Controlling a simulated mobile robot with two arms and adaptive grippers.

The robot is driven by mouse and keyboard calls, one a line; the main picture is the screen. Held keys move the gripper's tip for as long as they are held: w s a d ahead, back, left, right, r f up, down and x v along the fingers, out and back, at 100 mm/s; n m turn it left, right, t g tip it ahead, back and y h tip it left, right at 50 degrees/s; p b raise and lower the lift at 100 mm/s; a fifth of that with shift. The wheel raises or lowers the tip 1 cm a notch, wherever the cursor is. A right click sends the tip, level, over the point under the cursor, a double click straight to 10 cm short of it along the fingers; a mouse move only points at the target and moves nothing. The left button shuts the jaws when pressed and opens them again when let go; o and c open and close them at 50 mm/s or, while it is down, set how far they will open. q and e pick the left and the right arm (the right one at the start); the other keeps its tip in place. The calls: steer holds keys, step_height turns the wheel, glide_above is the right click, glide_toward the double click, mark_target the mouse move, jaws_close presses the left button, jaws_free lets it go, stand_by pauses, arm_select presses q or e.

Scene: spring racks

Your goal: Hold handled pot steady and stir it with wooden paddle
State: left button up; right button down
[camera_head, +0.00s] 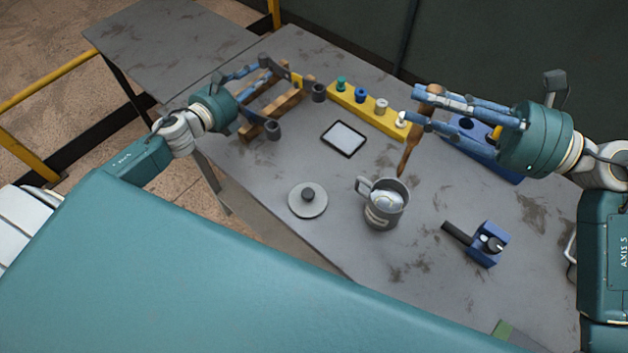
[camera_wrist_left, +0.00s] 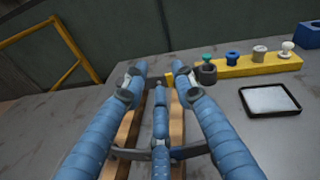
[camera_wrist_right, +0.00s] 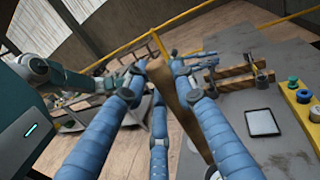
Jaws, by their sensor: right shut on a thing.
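The grey handled pot (camera_head: 376,218) stands upright on the table, its handle on the upper left side and something pale inside. My right gripper (camera_head: 411,103) is shut on the wooden paddle (camera_head: 408,150), which hangs steeply with its lower end above and just right of the pot, outside its mouth. The paddle also shows between the fingers in the right wrist view (camera_wrist_right: 184,98). My left gripper (camera_head: 281,69) is open and empty over the wooden rack (camera_head: 291,103), away from the pot. In the left wrist view its fingers (camera_wrist_left: 159,70) stand apart with the rack beneath.
A round grey lid (camera_head: 318,208) lies left of the pot. A dark-framed tablet (camera_head: 343,139) lies behind it. A yellow strip with several coloured pegs (camera_head: 370,112) runs along the back, beside a blue bin (camera_head: 500,168). A blue device with a black handle (camera_head: 486,248) sits at front right.

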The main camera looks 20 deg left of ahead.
arm_select(q)
steer(key=s+d+m+g+h, duration=0.25)
steer(key=s+d+m, duration=0.2)
steer(key=d, duration=0.35)
steer(key=s+d+m+g+h, duration=0.1)
steer(key=s+d+m+h, duration=0.3)
steer(key=d, duration=0.3)
steer(key=s+d+m+g+h, duration=0.2)
steer(key=d+m+h, duration=0.1)
steer(key=d+m, duration=0.4)
steer(key=n+g+y, duration=0.1)
steer(key=n+g, duration=0.1)
steer(key=n, duration=0.2)
glide_toward(357, 183)
steer(key=shift+a+f, duration=0.15)
steer(key=shift+a, duration=0.5)
steer(key=shift+d+f, duration=0.1)
steer(key=shift+f, duration=0.05)
steer(key=shift+y, duration=0.25)
steer(key=x, duration=1.1)
steer(key=shift+w+d+f, duration=0.15)
steer(key=shift+w+d, duration=0.05)
steer(key=shift+d, duration=0.05)
jaws_close()
